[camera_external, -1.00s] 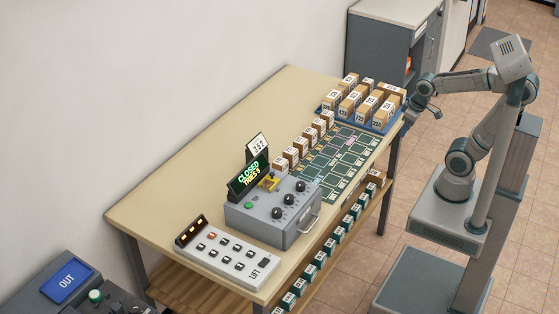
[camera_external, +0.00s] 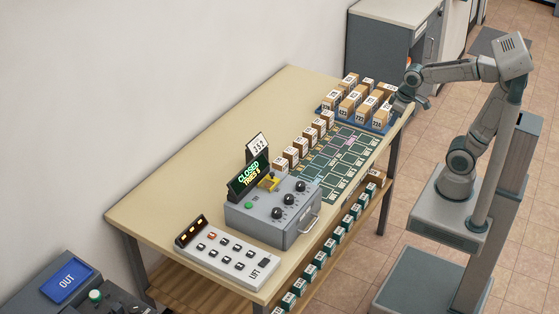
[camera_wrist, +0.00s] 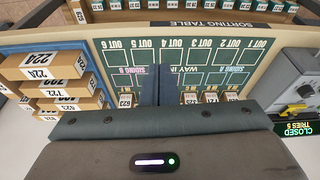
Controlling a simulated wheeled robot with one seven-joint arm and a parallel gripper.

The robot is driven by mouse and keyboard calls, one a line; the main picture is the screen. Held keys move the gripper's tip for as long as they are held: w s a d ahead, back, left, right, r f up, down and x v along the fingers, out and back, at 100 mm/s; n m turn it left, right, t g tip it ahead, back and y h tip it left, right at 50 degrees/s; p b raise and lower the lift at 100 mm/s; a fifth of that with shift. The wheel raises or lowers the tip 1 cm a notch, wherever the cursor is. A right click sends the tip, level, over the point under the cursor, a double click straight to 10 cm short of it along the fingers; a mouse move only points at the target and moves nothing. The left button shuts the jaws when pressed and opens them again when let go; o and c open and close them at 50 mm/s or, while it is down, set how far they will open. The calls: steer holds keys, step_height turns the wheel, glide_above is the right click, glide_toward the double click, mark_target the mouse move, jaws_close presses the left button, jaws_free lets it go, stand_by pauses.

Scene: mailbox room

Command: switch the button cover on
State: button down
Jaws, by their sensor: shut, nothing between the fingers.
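A grey control box (camera_external: 262,222) stands on the sorting table with dark knobs, a green button (camera_external: 250,205) and a yellow hinged-looking piece (camera_external: 270,183). The yellow piece may be the button cover; its exact position is too small to tell. My gripper (camera_external: 404,104) is at the far right end of the table, beside the parcel tray and well away from the box. In the wrist view my gripper (camera_wrist: 158,84) is shut and empty.
A blue tray (camera_external: 318,109) of numbered parcels is close to my gripper. A row of small parcels (camera_external: 291,157) lies between it and the box. A sign (camera_external: 249,178) reads CLOSED, TRIES 5. A LIFT panel (camera_external: 228,250) is in front. The table's wall side (camera_external: 200,160) is clear.

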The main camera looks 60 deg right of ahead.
steer(key=w+a+r+n+p, duration=0.25)
steer(key=w+a+r, duration=0.25)
steer(key=w+a, duration=0.45)
steer(key=n+y+p, duration=0.3)
steer(key=n, duration=0.3)
glide_above(263, 180)
steer(key=s+d, duration=0.4)
steer(key=shift+x, duration=0.75)
steer(key=p+x, duration=0.2)
steer(key=x, duration=0.8)
steer(key=shift+d+p, duration=0.2)
steer(key=shift+p, duration=0.2)
